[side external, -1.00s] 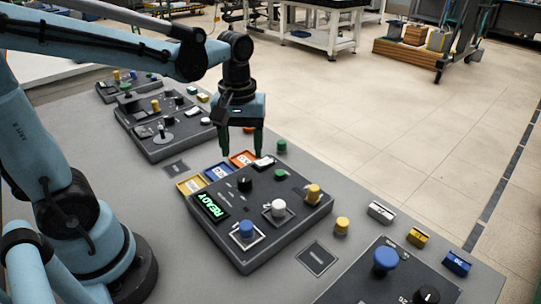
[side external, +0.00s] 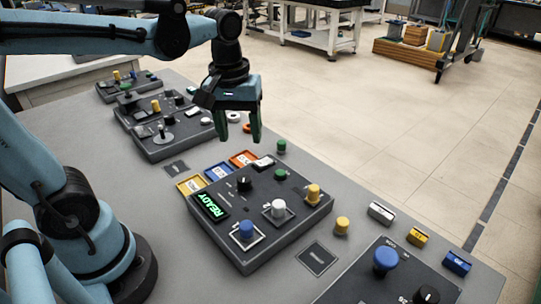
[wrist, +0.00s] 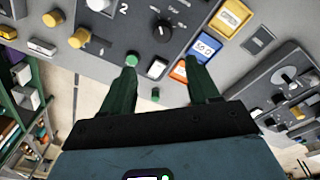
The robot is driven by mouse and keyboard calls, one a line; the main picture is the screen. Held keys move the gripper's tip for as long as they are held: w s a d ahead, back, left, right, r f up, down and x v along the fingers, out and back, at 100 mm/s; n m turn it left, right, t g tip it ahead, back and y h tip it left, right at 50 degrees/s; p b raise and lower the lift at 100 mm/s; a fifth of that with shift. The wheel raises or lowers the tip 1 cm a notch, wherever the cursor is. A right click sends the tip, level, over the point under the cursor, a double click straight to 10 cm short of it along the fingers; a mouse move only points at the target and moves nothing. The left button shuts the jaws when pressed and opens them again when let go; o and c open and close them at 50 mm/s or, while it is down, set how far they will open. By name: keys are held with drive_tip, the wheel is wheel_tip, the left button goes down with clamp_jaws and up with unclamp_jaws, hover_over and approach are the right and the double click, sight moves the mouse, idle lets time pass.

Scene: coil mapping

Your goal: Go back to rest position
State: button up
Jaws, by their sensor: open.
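My gripper (side external: 238,135) is open and empty, its green fingers pointing down above the far edge of the middle control panel (side external: 262,253). In the wrist view the fingers (wrist: 158,82) are spread apart with nothing between them. The panel has a lit green READY display (side external: 210,207), a blue knob (side external: 246,230), a white knob (side external: 278,208), a yellow knob (side external: 313,191), a green knob (side external: 280,174) and a black dial (side external: 244,184). Yellow, blue and orange label trays (side external: 217,172) lie along its far left edge.
Another panel (side external: 375,283) is at the near right. A loose green knob (side external: 282,146), a yellow knob (side external: 342,225) and small blocks (side external: 380,211) line the right edge.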

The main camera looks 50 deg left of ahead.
drive_tip(key=f+m+t, duration=0.1)
drive_tip(key=m+t, duration=0.1)
drive_tip(key=s+m+t, duration=0.1)
drive_tip(key=m+t, duration=0.1)
drive_tip(key=m, duration=0.1)
drive_tip(key=s+d+f+m+t, duration=0.1)
drive_tip(key=m+t, duration=0.1)
drive_tip(key=shift+f+m, duration=0.3)
drive_tip(key=shift+m, duration=0.1)
drive_tip(key=shift+c, duration=0.3)
